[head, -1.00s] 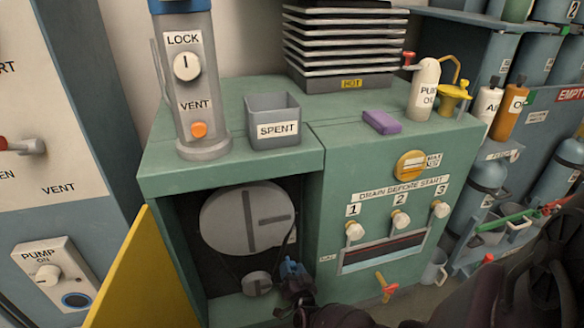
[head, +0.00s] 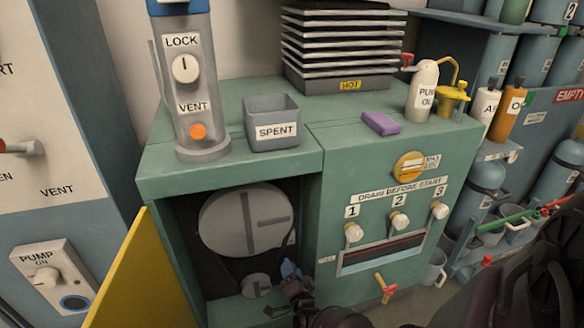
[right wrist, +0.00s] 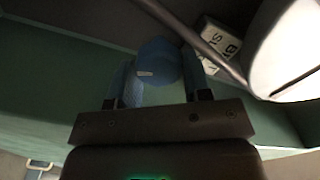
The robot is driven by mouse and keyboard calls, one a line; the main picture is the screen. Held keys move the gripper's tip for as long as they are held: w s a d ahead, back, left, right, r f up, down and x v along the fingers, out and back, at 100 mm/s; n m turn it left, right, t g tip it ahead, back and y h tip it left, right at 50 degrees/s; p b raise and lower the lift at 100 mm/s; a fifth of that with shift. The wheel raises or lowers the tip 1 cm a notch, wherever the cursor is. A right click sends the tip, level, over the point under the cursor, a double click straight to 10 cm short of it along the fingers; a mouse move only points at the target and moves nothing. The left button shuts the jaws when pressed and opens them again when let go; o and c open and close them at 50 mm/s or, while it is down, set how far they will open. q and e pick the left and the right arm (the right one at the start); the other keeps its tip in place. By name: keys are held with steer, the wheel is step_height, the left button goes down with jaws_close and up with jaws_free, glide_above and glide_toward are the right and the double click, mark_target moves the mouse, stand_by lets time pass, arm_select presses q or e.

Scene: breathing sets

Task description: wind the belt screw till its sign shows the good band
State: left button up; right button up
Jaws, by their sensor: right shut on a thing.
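The belt screw shows as a round blue knob (right wrist: 158,60) in the right wrist view, with a small pale mark on its face. My right gripper (right wrist: 160,82) has one finger on each side of it and is shut on it. In the head view my right gripper (head: 291,273) is at the right side of the open belt bay, and the screw is mostly hidden behind it. A white sign (right wrist: 218,46) with partly cut-off black letters sits beyond the knob in the right wrist view. I cannot read a band on it. My left gripper is not in view.
A large grey pulley (head: 246,219) and a small pulley (head: 255,285) with a belt sit inside the bay, left of the gripper. The yellow door (head: 140,275) stands open at the left. Drain knobs (head: 399,222) and a red-and-yellow valve (head: 385,289) are on the front at the right.

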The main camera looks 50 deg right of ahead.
steer(key=o, duration=0.9)
